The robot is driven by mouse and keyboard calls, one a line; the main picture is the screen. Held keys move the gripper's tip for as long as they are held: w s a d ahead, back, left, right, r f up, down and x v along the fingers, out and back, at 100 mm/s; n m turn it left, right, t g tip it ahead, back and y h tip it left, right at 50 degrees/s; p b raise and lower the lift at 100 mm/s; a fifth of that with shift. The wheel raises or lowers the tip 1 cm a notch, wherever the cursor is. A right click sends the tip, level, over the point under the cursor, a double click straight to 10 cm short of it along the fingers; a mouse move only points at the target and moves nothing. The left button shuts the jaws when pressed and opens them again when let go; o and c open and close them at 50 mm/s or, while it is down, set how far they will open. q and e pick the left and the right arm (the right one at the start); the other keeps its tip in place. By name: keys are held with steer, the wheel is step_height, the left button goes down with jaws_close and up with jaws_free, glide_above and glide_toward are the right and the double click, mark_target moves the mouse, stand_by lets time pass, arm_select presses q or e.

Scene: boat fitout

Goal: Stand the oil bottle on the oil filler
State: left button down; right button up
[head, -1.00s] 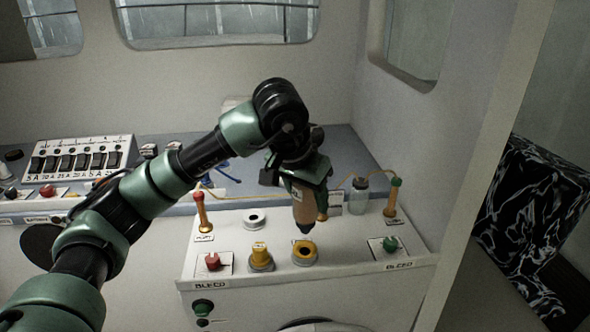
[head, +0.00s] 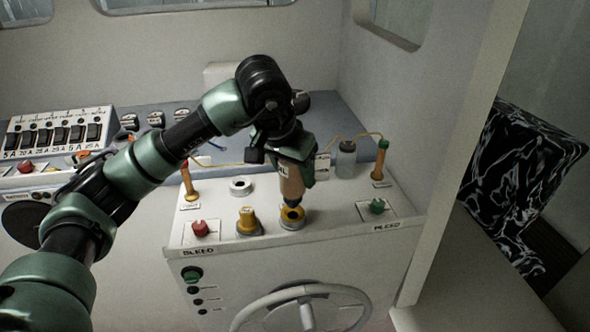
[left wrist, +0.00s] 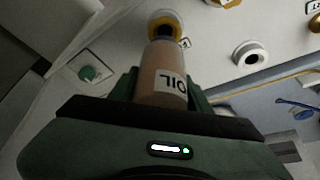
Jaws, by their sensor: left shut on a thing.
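The oil bottle (head: 291,184) is tan with a dark neck and points neck-down. My left gripper (head: 289,160) is shut around its body. In the left wrist view the bottle (left wrist: 160,78) shows its "OIL" label between the fingers. The oil filler (head: 292,217) is a yellow ring with a dark opening on the white console top. The bottle's dark tip is right at the filler's opening in the head view. In the left wrist view the filler (left wrist: 165,20) lies just beyond the neck; whether they touch I cannot tell. My right gripper is not in view.
A yellow cap (head: 248,222) stands left of the filler, with a white ring (head: 240,186) behind. Red (head: 200,229) and green (head: 377,207) bleed knobs flank them. Orange-handled levers and a clear jar (head: 345,160) stand behind. A handwheel (head: 305,305) is on the console's front.

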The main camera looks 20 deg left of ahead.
arm_select(q)
steer(key=shift+f+b, duration=0.3)
steer(key=shift+f, duration=0.3)
steer(key=shift+f+b, duration=1.35)
steer(key=shift+b, duration=0.05)
steer(key=c, duration=0.6)
jaws_free()
